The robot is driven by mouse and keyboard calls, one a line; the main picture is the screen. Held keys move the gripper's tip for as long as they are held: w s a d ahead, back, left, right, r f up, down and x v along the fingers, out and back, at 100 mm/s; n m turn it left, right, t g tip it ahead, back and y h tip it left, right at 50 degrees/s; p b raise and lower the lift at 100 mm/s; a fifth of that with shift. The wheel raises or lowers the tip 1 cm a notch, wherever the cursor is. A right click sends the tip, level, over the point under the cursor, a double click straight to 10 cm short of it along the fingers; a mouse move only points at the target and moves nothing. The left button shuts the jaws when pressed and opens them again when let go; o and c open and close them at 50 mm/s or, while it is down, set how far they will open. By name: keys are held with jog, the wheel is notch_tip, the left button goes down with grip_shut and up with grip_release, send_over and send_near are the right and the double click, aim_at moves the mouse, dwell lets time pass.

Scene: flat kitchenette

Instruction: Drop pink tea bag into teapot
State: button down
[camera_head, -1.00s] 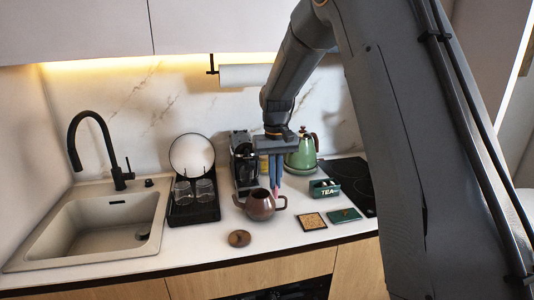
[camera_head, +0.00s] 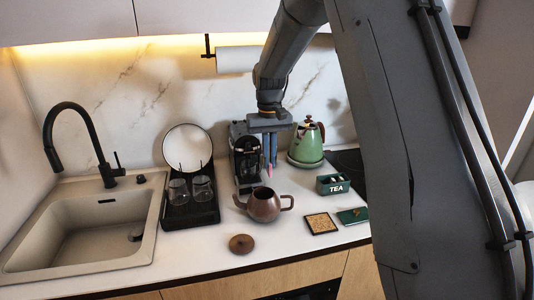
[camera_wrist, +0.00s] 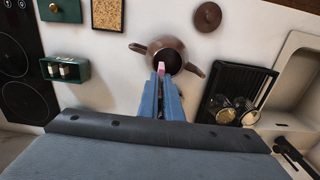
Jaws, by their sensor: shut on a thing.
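The brown teapot (camera_head: 263,206) stands on the white counter with its top open; the wrist view shows its dark round opening (camera_wrist: 166,60). The brown round lid (camera_head: 241,243) lies on the counter in front of it. My gripper (camera_head: 270,168) points down with its blue fingers shut on the pink tea bag (camera_head: 270,173), a small pink piece at the fingertips. In the wrist view the pink tea bag (camera_wrist: 161,69) overlaps the near part of the opening. In the head view the bag hangs above and behind the teapot, apart from it.
A green tea box (camera_head: 333,185), a cork coaster (camera_head: 320,223) and a dark green lid (camera_head: 353,216) lie to the right. A green kettle (camera_head: 305,146) and black coffee machine (camera_head: 245,158) stand behind. A dish rack (camera_head: 191,213) with glasses and the sink (camera_head: 110,230) are left.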

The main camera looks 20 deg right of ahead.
jog(key=shift+f+b, duration=1.1)
jog(key=shift+f, duration=0.8)
jog(key=c, duration=1.9)
grip_release()
jog(key=shift+o, duration=0.2)
jog(key=shift+r, duration=0.1)
notch_tip(320, 180, up, 8)
jog(key=b, duration=0.3)
jog(key=s+f+b, duration=0.3)
jog(key=s+f, duration=0.7)
jog(key=s, duration=0.2)
jog(key=s+f+t+b, duration=0.1)
jog(key=s+f+b, duration=0.1)
jog(key=s+f, duration=0.8)
jog(key=s, duration=0.3)
jog(key=shift+f+b, duration=0.15)
jog(key=shift+b, duration=0.25)
